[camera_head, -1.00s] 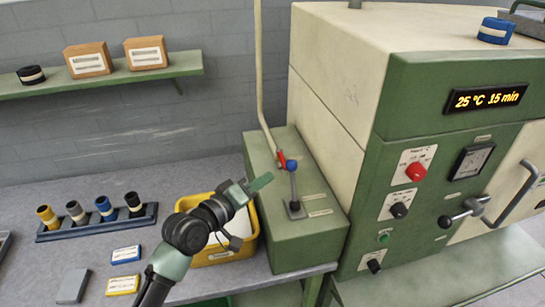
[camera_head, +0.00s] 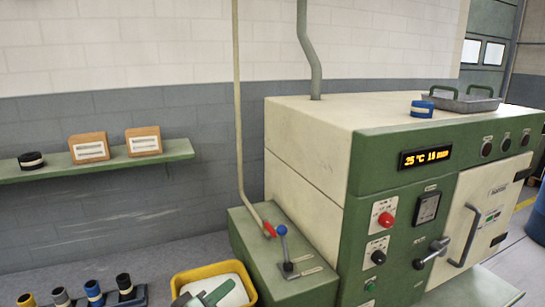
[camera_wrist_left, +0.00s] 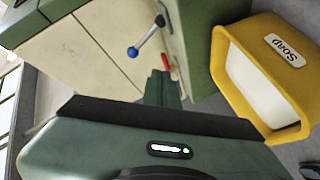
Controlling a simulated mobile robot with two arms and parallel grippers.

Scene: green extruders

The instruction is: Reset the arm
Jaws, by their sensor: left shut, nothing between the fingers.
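My left gripper (camera_head: 206,298) shows at the bottom edge of the head view, in front of the yellow bin (camera_head: 243,279). In the left wrist view the gripper (camera_wrist_left: 158,88) is shut and empty. It points toward the green box (camera_head: 285,252) with the blue-knobbed lever (camera_head: 285,247) and the red handle (camera_head: 269,229). The yellow bin, labelled Soap, also shows at the right of the wrist view (camera_wrist_left: 228,90). My right gripper is not in view.
A green shelf (camera_head: 110,163) holds boxes and a black ring. Several coloured cylinders (camera_head: 94,293) stand at the lower left.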

